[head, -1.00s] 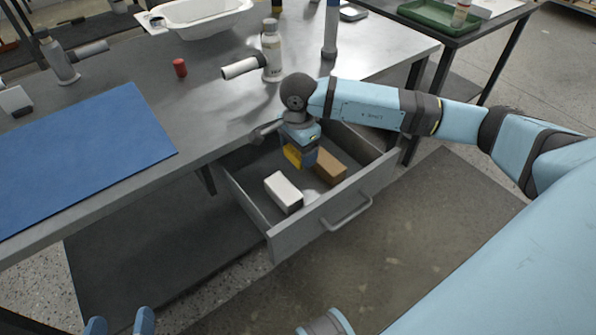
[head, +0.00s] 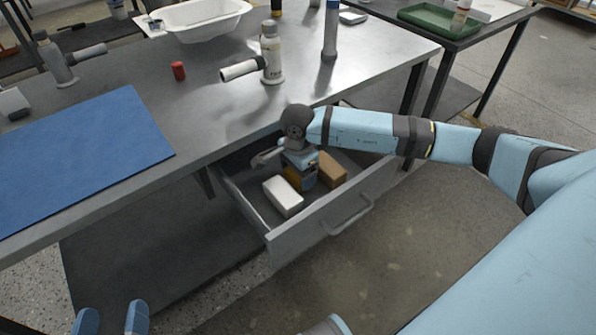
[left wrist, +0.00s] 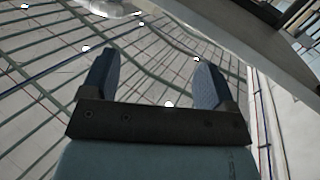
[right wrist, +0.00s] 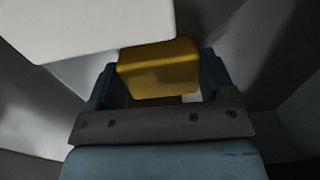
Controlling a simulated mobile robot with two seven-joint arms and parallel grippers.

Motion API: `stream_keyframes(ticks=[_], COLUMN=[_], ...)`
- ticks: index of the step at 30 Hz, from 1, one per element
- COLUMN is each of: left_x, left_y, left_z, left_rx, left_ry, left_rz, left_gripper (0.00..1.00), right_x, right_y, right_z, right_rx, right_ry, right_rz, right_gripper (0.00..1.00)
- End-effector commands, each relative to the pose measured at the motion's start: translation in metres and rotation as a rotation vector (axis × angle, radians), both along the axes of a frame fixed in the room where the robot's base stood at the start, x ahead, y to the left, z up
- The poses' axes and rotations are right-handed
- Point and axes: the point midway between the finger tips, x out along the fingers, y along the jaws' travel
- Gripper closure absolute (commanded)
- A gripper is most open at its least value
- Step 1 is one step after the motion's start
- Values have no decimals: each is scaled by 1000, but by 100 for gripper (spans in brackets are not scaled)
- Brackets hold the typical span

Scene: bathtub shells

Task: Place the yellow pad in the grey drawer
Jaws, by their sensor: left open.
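The grey drawer (head: 322,220) is pulled out under the grey table. My right gripper (head: 300,180) is down inside it, between a white box and a brown box. The yellow pad is mostly hidden by this gripper in the head view; in the right wrist view the yellow pad (right wrist: 160,68) fills the gap between the fingers, and the gripper appears shut on it. Whether the pad touches the drawer floor is hard to tell. My left gripper (head: 110,318) is open and empty at the bottom left, over the floor; it also shows in the left wrist view (left wrist: 155,85).
The drawer also holds the white box (head: 283,196) on the left and the brown box (head: 332,170) on the right.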

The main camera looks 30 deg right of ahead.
Motion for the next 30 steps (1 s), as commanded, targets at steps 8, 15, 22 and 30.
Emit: stream_keyframes(ticks=[8, 15, 22, 30], left_x=[0, 0, -3, -12], left_y=[1, 3, 13, 24], left_z=[0, 2, -15, -49], left_rx=[2, 15, 74, 139], left_ry=[-1, 11, 101, 224], left_rz=[-1, 3, 25, 42], left_gripper=[19, 19, 19, 19], right_x=[0, 1, 1, 1], right_y=[0, 0, -1, 0], right_z=[0, 13, 61, 110], right_rx=[0, -1, -2, -1], right_ry=[0, -2, -4, -2], right_rz=[0, 0, 0, 1], right_gripper=[1, 1, 1, 1])
